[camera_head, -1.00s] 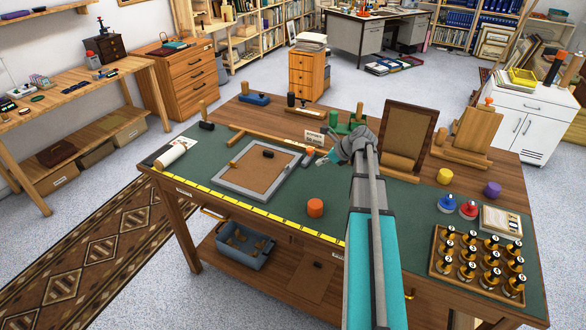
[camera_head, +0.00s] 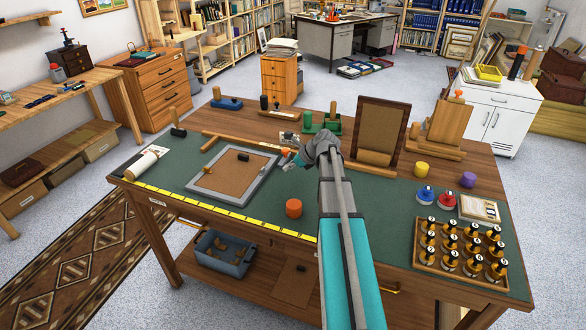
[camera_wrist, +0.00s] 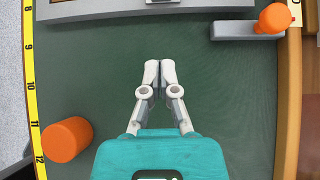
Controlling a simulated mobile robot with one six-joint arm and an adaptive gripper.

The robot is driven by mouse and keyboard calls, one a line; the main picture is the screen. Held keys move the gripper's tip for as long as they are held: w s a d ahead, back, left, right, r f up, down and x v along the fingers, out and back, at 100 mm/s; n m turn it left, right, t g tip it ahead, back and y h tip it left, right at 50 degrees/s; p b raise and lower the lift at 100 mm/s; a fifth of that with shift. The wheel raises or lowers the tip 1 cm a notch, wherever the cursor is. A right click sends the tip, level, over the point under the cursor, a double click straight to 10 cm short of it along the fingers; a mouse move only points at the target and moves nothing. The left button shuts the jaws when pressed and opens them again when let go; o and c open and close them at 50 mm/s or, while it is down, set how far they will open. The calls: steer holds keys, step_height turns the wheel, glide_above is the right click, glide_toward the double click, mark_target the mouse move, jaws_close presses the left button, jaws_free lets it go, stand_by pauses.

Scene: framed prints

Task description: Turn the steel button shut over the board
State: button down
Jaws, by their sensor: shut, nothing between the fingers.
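The grey picture frame (camera_head: 200,195) lies flat on the green mat, with a brown board (camera_head: 232,178) inside it. A small dark piece (camera_head: 243,157) sits near the board's far edge; I cannot tell if it is the steel button. In the wrist view, one side of the frame (camera_wrist: 110,12) crosses the top, with a small metal piece (camera_wrist: 160,1) cut off at the picture's edge. My gripper (camera_wrist: 160,65) is shut and empty over the bare mat, outside the frame and apart from it. In the head view my arm partly hides it (camera_head: 290,164).
An orange cylinder (camera_head: 293,208) stands near the yellow ruler (camera_head: 220,208). A grey bar with an orange knob (camera_wrist: 275,18) lies beside the wooden rail. An upright framed board (camera_head: 380,130) and a tray of several numbered bottles (camera_head: 460,272) stand right of my arm.

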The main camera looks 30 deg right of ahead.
mark_target(265, 173)
steer(key=b+x, duration=0.3)
steer(key=x, duration=0.2)
steer(key=shift+w+a+f, duration=0.15)
steer(key=shift+w+f, duration=0.1)
steer(key=shift+f, duration=0.05)
steer(key=shift+w+a+r, duration=0.2)
steer(key=shift+w+a, duration=0.4)
steer(key=shift+w, duration=0.25)
steer(key=shift+w+a, duration=0.5)
steer(key=shift+w, duration=0.1)
steer(key=shift+s+d, duration=0.15)
steer(key=shift+d, duration=0.05)
